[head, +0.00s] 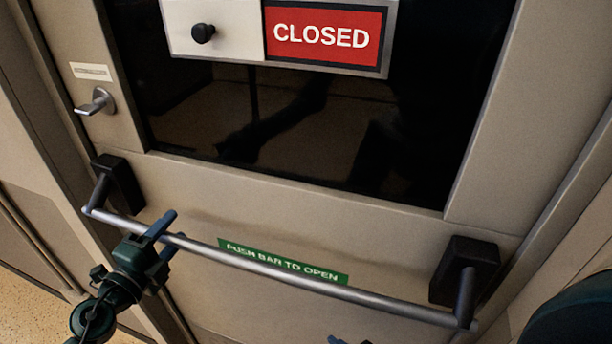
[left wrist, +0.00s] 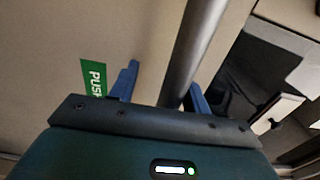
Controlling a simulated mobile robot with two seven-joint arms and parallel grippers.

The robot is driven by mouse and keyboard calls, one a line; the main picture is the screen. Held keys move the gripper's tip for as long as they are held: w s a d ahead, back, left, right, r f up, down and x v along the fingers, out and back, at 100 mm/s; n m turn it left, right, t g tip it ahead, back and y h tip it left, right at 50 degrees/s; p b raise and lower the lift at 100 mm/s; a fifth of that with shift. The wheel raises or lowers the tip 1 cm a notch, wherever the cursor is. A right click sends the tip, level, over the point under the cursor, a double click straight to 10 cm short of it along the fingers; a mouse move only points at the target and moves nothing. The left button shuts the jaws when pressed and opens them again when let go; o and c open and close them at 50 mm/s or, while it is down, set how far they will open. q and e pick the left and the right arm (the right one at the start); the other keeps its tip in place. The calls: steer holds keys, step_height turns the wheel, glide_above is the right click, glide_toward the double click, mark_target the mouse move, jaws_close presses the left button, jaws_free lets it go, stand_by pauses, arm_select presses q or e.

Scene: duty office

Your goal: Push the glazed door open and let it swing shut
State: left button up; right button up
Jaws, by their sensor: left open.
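The glazed door (head: 200,190) fills the head view, a beige leaf with a dark glass pane (head: 300,130). It looks shut in its frame. My left gripper (head: 175,226) is open at the left part of the bar. In the left wrist view the bar (left wrist: 194,50) runs between its blue fingers; I cannot tell whether they touch it. Blue tips of my right gripper (head: 348,340) barely show at the bottom edge, below the bar.
A lever handle (head: 96,102) sits on the door's left side, above the left black bracket (head: 118,183). A red "CLOSED" sign (head: 324,37) with a black knob (head: 203,33) beside it is at the top. Speckled floor (head: 25,255) shows at lower left.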

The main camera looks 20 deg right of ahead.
arm_select(q)
steer(key=shift+w+d+f, duration=0.4)
steer(key=shift+w+d, duration=0.3)
steer(key=shift+w, duration=0.1)
